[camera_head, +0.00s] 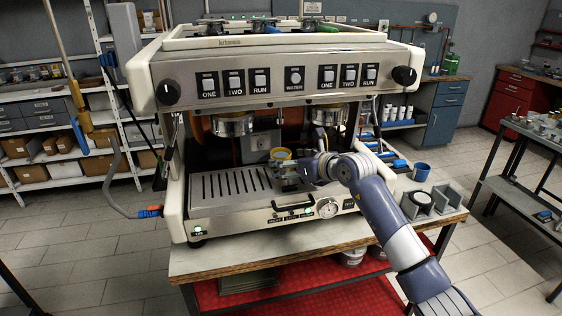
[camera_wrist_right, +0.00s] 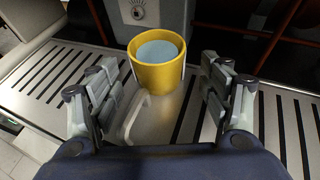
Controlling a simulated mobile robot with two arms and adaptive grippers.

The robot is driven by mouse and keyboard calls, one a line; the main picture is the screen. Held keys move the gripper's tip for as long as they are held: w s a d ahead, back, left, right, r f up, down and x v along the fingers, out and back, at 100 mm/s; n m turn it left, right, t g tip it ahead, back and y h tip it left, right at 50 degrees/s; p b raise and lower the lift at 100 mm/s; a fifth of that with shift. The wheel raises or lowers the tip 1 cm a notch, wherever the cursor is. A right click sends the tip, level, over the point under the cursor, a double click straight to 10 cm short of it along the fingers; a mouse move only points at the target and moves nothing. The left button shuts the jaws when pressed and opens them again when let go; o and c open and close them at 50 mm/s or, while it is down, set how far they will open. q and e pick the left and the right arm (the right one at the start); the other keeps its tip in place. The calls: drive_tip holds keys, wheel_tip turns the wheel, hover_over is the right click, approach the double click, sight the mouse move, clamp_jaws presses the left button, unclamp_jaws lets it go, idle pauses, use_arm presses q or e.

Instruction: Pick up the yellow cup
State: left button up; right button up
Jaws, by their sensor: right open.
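In the right wrist view the cup (camera_wrist_right: 157,77) is yellow outside with a grey-blue inside, and a pale handle (camera_wrist_right: 133,120) points toward my palm. My right gripper (camera_head: 291,170) reaches in from the right, just in front of the cup. In the wrist view its fingers are apart, one on each side of the cup's near side, with gaps to it. It holds nothing. My left gripper is not in view.
The coffee machine's front panel (camera_head: 285,78) overhangs the tray, with metal brew groups (camera_head: 232,124) hanging below it. The tray's left part is clear.

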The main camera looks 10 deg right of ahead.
drive_tip(key=p+x, duration=0.1)
drive_tip(key=x, duration=0.2)
drive_tip(key=shift+a, duration=0.15)
drive_tip(key=shift+w+a+f+p, duration=0.25)
drive_tip(key=shift+w+f+p, duration=0.1)
drive_tip(key=shift+w, duration=0.2)
drive_tip(key=shift+f, duration=0.1)
